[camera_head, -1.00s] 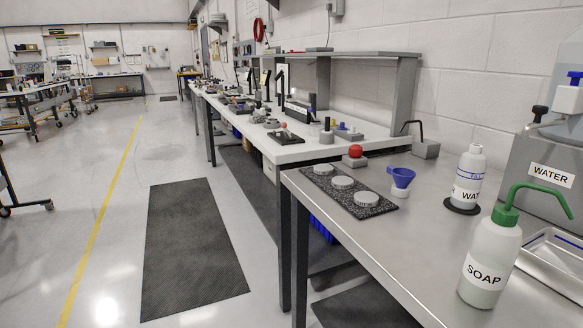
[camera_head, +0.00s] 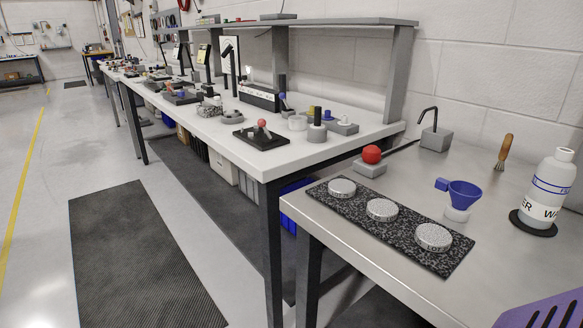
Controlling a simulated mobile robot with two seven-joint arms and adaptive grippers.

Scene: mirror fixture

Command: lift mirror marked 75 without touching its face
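No mirror marked 75 can be made out, and no number is legible anywhere. Three round, pale grey discs lie in a row on a black speckled mat (camera_head: 322,197) on the near metal bench: a far disc (camera_head: 342,188), a middle disc (camera_head: 382,209) and a near disc (camera_head: 433,237). I cannot tell whether any of them is a mirror. Neither of my grippers is in view.
A blue funnel (camera_head: 464,194), a red-knobbed block (camera_head: 371,155), a wooden-handled brush (camera_head: 505,149) and a white water bottle (camera_head: 549,192) stand on the metal bench (camera_head: 365,258). A white bench (camera_head: 215,132) with small fixtures extends beyond. Floor lies left. A purple slotted part is at the bottom right.

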